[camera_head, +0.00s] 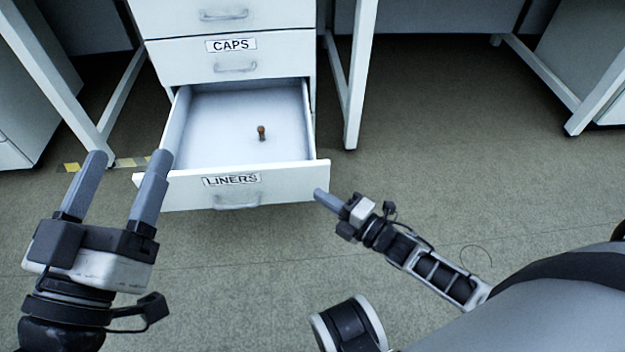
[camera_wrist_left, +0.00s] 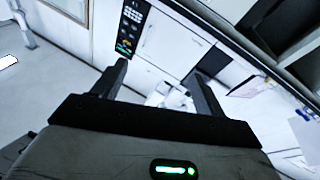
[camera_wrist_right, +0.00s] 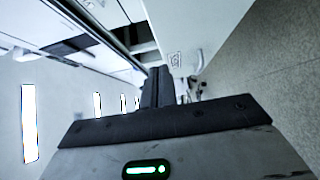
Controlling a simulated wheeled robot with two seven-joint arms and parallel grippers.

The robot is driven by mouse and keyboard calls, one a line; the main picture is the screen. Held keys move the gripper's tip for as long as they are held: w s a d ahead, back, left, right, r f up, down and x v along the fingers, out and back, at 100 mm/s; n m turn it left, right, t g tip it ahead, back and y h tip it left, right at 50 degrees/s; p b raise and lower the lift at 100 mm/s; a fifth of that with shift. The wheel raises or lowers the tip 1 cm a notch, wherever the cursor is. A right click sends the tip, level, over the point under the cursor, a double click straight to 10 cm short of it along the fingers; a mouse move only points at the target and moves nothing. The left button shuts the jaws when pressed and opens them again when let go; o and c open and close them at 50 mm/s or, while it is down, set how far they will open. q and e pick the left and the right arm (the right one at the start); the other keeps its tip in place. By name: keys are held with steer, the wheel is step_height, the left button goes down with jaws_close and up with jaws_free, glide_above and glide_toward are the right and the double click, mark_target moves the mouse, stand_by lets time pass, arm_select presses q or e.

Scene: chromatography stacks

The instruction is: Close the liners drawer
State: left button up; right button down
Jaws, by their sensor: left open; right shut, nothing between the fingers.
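The liners drawer (camera_head: 285,181) is pulled out at the bottom of the white drawer cabinet in the head view. Its front carries a "LINERS" label (camera_head: 231,180) and a handle (camera_head: 237,201). A small brown object (camera_head: 261,132) is inside it. My left gripper (camera_head: 128,165) is open and empty, in front of the drawer's left end in the picture; whether it touches is unclear. My right gripper (camera_head: 319,194) is shut and empty, its tip at the right end of the drawer front; contact cannot be told. The wrist views show the left fingers (camera_wrist_left: 160,82) apart and the right fingers (camera_wrist_right: 158,85) together.
Above is the shut "CAPS" drawer (camera_head: 280,55), with another shut drawer (camera_head: 270,14) over it. White bench legs (camera_head: 357,75) stand on both sides of the cabinet. Yellow floor tape (camera_head: 125,162) lies at the left. The floor (camera_head: 450,150) to the right is clear.

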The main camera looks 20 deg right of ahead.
mark_target(299, 168)
steer(key=w+b, duration=0.1)
steer(key=w, duration=0.1)
steer(key=w+b, duration=0.1)
steer(key=w, duration=0.2)
steer(key=shift+w+a+f, duration=0.15)
steer(key=shift+w+a, duration=0.05)
steer(key=shift+w, duration=0.05)
arm_select(q)
steer(key=shift+s+r+m+t+h, duration=0.2)
steer(key=shift+r+m+t+h, duration=0.25)
steer(key=shift+r+m+h, duration=0.7)
steer(key=shift+s+r+m+t+h, duration=0.2)
steer(key=shift+r+m+t+h, duration=0.25)
steer(key=shift+r+m+h, duration=0.7)
arm_select(e)
steer(key=shift+w+d, duration=0.15)
steer(key=shift+w, duration=0.35)
arm_select(q)
steer(key=shift+r+m+y, duration=0.15)
steer(key=shift+m+y, duration=0.25)
steer(key=shift+y, duration=0.1)
